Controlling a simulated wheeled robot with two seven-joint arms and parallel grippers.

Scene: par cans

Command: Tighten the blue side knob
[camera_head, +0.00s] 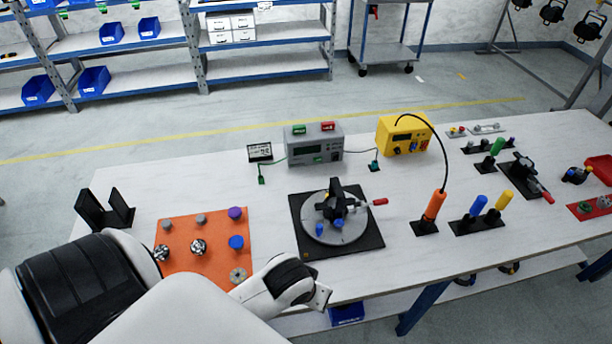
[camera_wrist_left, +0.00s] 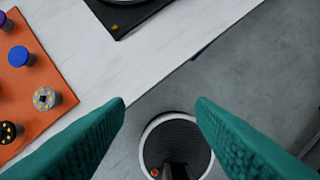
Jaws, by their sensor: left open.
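A black fixture (camera_head: 335,203) stands on a grey round plate (camera_head: 318,232) over a black square base (camera_head: 370,238). It has a red-tipped lever (camera_head: 380,202) on its right and two small blue parts low on its front, one left (camera_head: 319,229) and one right (camera_head: 339,224). I cannot tell which is the side knob. My left arm reaches in at the table's front edge, left of and nearer than the fixture. In the left wrist view my left gripper (camera_wrist_left: 161,104) is open and empty; the base's corner (camera_wrist_left: 122,28) shows ahead, the knobs are out of frame.
An orange mat (camera_head: 180,222) with a blue cap (camera_head: 236,242), a purple cap (camera_head: 235,213) and metal parts lies left. A grey power unit (camera_head: 314,150) and yellow box (camera_head: 404,136) stand behind. An orange-handled tool (camera_head: 434,205) stands right. Bare table surrounds the base.

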